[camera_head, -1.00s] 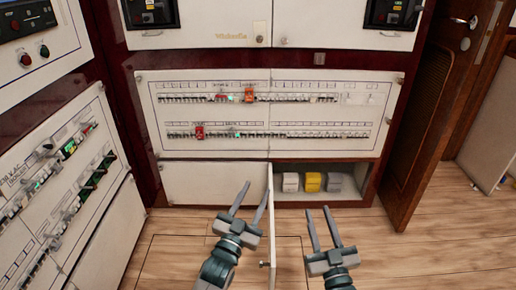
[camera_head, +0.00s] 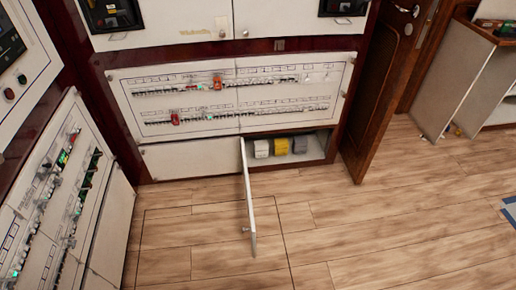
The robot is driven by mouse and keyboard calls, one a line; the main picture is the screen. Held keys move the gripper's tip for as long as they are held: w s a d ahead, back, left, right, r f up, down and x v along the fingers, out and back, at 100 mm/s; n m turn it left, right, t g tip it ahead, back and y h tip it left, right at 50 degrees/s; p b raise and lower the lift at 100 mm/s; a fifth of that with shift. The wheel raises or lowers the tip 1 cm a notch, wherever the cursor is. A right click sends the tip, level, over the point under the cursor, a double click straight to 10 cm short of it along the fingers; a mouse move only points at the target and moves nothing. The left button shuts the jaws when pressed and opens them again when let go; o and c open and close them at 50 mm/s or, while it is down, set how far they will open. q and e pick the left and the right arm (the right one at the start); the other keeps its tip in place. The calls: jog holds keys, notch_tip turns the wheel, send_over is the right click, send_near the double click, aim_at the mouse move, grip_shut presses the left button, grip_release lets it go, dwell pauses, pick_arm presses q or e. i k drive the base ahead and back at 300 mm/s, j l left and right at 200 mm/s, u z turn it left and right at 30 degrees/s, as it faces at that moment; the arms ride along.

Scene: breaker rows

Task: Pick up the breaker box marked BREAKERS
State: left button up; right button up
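Three small boxes stand side by side in the open low compartment (camera_head: 318,158) under the breaker panel. They are a white box (camera_head: 261,149) on the left, a yellow box (camera_head: 281,147) in the middle and a grey box (camera_head: 300,145) on the right. Any lettering on them is too small to read, so I cannot tell which is marked BREAKERS. Neither of my grippers is in view.
The compartment's white door (camera_head: 248,200) stands open, jutting out over the wooden floor (camera_head: 350,230). A breaker panel (camera_head: 230,95) is above. A brown wooden door (camera_head: 375,100) stands open at the right. The floor in front is clear.

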aim_at(260, 147)
jog(key=i+l+z, duration=0.6)
jog(key=i+z, duration=0.35)
jog(key=i, duration=0.8)
jog(key=i+j+u, duration=0.2)
jog(key=i+u, duration=0.2)
jog(key=i+j+u, duration=0.1)
jog(key=i+u, duration=0.3)
jog(key=k, duration=0.1)
